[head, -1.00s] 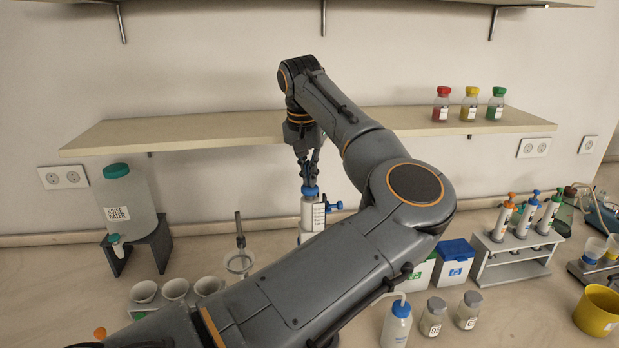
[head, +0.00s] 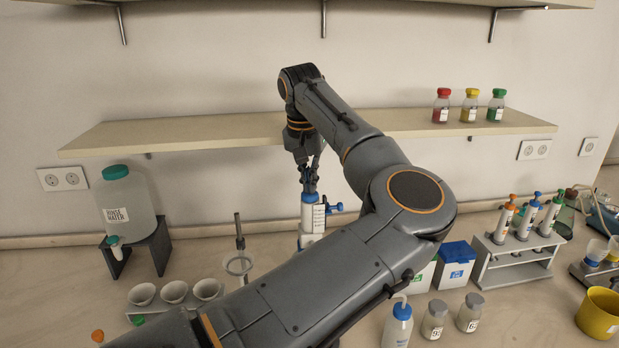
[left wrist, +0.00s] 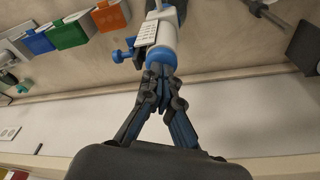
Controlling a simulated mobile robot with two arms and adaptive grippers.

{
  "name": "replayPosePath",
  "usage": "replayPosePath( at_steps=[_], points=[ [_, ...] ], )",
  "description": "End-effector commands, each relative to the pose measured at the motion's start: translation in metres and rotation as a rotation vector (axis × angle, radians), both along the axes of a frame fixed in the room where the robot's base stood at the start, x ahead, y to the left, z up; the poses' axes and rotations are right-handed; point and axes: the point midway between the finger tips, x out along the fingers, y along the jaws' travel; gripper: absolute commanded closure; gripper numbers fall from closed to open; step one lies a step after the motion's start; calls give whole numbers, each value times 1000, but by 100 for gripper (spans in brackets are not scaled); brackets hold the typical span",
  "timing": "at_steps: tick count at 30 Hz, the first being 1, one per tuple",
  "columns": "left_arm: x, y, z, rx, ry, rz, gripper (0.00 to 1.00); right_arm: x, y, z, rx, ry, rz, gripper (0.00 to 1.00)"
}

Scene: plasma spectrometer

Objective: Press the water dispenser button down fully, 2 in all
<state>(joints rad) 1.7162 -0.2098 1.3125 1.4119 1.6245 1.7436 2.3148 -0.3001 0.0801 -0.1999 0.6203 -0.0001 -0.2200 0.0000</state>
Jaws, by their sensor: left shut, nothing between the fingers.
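The water dispenser (head: 311,222) is a white upright cylinder with a label, a blue top and a blue side nozzle, standing on the bench behind my left forearm. My left gripper (head: 310,188) points down from above, shut and empty, with its fingertips at the blue top. In the left wrist view, the closed fingertips (left wrist: 160,72) meet the blue top of the dispenser (left wrist: 165,32) and seem to touch it. The fingers cover the button, so its height is hard to tell. The dispenser's lower part is hidden by my forearm in the head view. My right gripper is not in view.
A rinse water jug (head: 127,206) on a stand and several white cups (head: 175,291) are at the left. A ring stand (head: 239,258) is near the dispenser. Blue and green boxes (head: 456,264), bottles and a pipette rack (head: 513,262) are at the right. A shelf (head: 210,132) runs behind.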

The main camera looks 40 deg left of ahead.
Motion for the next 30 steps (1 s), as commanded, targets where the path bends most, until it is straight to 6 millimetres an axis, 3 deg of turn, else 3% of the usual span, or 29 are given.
replayPosePath(
  at_steps=[8, 30],
  points=[
    [0, 0, 0, -2, 3, 0, 100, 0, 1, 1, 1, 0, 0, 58],
    [0, 0, 30, 0, 1, 0, 100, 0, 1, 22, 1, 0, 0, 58]
  ],
)
